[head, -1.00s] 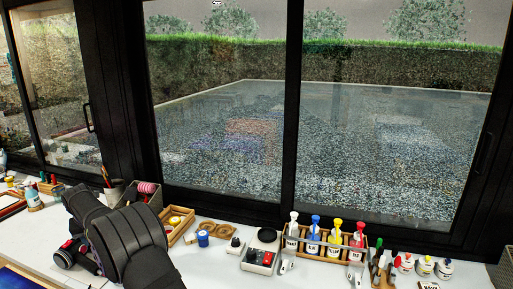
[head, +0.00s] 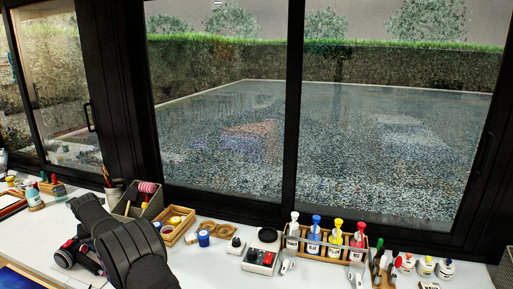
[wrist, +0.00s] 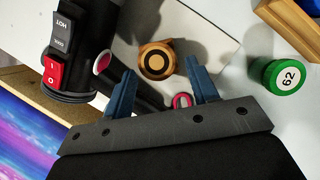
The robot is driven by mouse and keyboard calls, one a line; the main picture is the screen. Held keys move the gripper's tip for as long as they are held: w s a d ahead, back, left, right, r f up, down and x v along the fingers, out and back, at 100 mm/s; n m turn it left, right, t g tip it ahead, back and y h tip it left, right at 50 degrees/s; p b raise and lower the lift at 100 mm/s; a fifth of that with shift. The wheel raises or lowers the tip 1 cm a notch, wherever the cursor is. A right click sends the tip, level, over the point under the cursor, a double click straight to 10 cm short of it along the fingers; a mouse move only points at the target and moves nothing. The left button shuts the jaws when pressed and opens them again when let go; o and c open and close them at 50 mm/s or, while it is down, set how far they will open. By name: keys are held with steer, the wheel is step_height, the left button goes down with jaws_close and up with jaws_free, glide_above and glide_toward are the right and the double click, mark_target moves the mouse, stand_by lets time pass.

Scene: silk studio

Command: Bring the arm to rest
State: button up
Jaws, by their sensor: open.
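My gripper (wrist: 163,84) shows in the wrist view with its two blue fingers spread apart and nothing between the tips. It hangs over the white table, near a round wooden piece (wrist: 157,61) with a dark ring, which lies just beyond the fingertips. In the head view my dark arm bends over the left part of the table, and its links hide the gripper there.
A black hair dryer (wrist: 72,50) with red switch lies left of my gripper; its handle runs close to the left finger. A green jar (wrist: 280,77) stands to the right. Painted silk (wrist: 25,140) lies lower left. A bottle rack (head: 326,250) stands right of the arm.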

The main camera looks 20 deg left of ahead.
steer(key=w+d+r, duration=0.6)
steer(key=d+r, duration=0.1)
steer(key=d, duration=0.3)
step_height(320, 180, up, 10)
steer(key=w+d+m, duration=0.2)
steer(key=w+d, duration=0.6)
steer(key=d, duration=0.2)
steer(key=w+d+r+m+t+h, duration=0.1)
steer(key=w+d+m, duration=0.1)
steer(key=w+d, duration=0.6)
steer(key=d, duration=0.3)
steer(key=shift+w+r+m+h, duration=0.2)
steer(key=shift+w+m+h, duration=0.1)
steer(key=shift+m, duration=0.1)
steer(key=shift+s, duration=0.1)
steer(key=s+a+n, duration=0.2)
steer(key=s+a, duration=0.4)
steer(key=a, duration=0.2)
steer(key=s+a+n+y, duration=0.1)
steer(key=s+a, duration=0.5)
steer(key=a, duration=0.2)
steer(key=shift+a+f+n+g, duration=0.3)
steer(key=shift+a+n+g, duration=0.1)
